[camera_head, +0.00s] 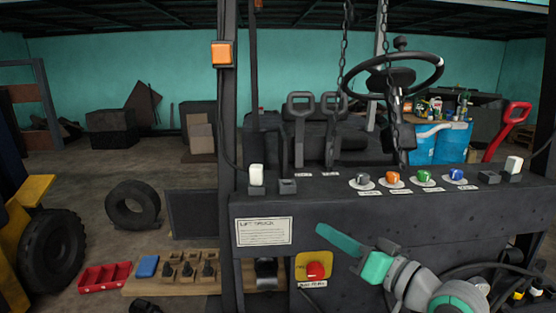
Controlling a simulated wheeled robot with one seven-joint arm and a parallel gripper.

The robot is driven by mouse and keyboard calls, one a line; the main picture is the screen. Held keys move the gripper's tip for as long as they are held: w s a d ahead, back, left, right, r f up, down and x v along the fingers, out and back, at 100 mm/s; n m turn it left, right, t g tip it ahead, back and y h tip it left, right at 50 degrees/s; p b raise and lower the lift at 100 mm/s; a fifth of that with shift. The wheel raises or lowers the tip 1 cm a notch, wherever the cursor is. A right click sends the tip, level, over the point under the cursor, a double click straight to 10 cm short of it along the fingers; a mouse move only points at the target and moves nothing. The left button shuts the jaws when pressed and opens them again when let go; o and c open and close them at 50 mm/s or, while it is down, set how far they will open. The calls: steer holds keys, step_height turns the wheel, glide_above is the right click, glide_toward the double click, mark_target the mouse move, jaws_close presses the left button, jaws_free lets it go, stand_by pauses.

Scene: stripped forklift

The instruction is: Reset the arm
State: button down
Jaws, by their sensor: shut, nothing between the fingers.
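My gripper (322,231) is at the lower middle of the head view, in front of the forklift's dark front panel (420,222). Its teal fingers are together and empty, pointing up and to the left. My arm comes in from the lower right, bent and low. The fingers appear just above and to the right of the red emergency button (315,270) on its yellow plate. I cannot tell how far they are from the panel.
Several coloured knobs, including an orange one (393,178), line the console top. Behind stand a black steering wheel (395,72), grey levers (300,105) and a red lever (508,125). A dark post (227,130) rises left. A red tray (104,277) lies lower left.

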steer(key=s+a+f+m+t+h, duration=0.1)
steer(key=a+f+m+t+h, duration=0.15)
steer(key=f, duration=0.55)
steer(key=s+a+f+m+t+h, duration=0.1)
steer(key=a+f+m+h, duration=0.2)
steer(key=f, duration=0.5)
steer(key=s+a+f+m+t+h, duration=0.1)
steer(key=f+m+t+h, duration=0.2)
steer(key=f, duration=0.5)
steer(key=s+a+f+m+g+h, duration=0.2)
steer(key=s+a+f+g+h, duration=0.15)
steer(key=s+f, duration=0.9)
steer(key=s+a+f+n+g+y, duration=0.1)
steer(key=s+n, duration=0.8)
steer(key=s, duration=1.6)
steer(key=shift+s+f+g, duration=0.3)
steer(key=shift+s+f, duration=0.05)
steer(key=shift+f, duration=0.5)
steer(key=shift+w+a, duration=0.1)
